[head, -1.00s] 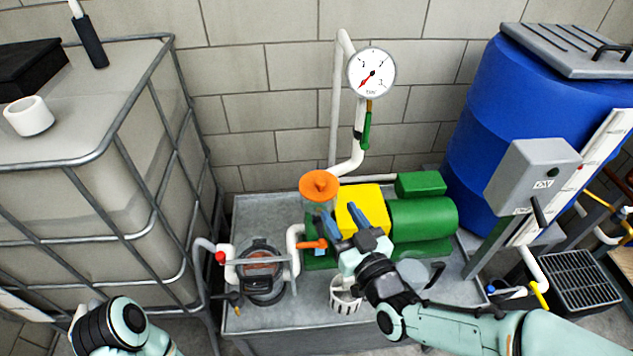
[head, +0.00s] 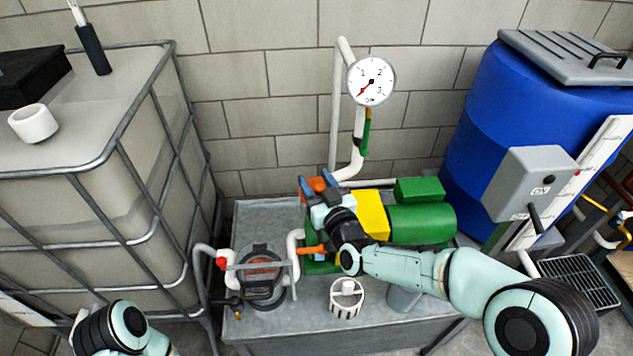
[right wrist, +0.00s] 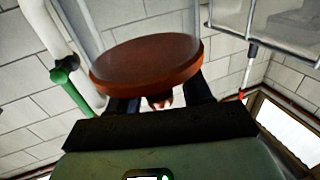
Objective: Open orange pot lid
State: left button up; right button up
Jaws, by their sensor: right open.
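The orange pot lid (head: 317,184) is mostly hidden behind my right gripper (head: 316,183) in the head view. A bit of orange shows between its two blue fingertips. In the right wrist view the lid (right wrist: 148,62) is a round orange-brown disc close in front of the fingers, with a small stem under it between them. My right gripper is open around this stem area; I cannot tell if the fingers touch it. The clear pot below the lid is hidden by the gripper. Only part of my left arm shows at the lower left; its gripper is out of view.
The green pump (head: 422,222) with a yellow block (head: 371,213) stands right of the lid on the grey metal table (head: 262,215). A white pipe (head: 337,110) with a gauge (head: 371,81) rises behind. A white slotted basket (head: 345,304) stands in front.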

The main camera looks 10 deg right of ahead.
aim_at(315, 181)
grip_shut()
pick_arm(q)
jog(key=shift+r, duration=0.1)
pick_arm(e)
jog(key=shift+w+r+g+p, duration=0.1)
jog(key=shift+r+g+p, duration=0.2)
jog(key=shift+p, duration=0.4)
jog(key=g+p, duration=0.1)
jog(key=p, duration=0.1)
jog(key=w+r+g+p, duration=0.1)
jog(key=p, duration=0.2)
jog(key=shift+r+m+h+p, duration=0.3)
jog(key=shift+m+h+p, duration=0.05)
jog(key=shift+m+h, duration=0.05)
jog(key=w+g+p, duration=0.1)
jog(key=p, duration=0.2)
jog(key=g+p, duration=0.2)
jog(key=p, duration=0.2)
jog(key=shift+w+r+m+g+h, duration=0.3)
jog(key=shift+w+r+m, duration=0.05)
jog(key=shift+r+m, duration=0.05)
pick_arm(q)
jog(key=w+r+p, duration=0.1)
jog(key=w+r, duration=0.3)
jog(key=r, duration=1.1)
pick_arm(e)
jog(key=shift+f, duration=0.2)
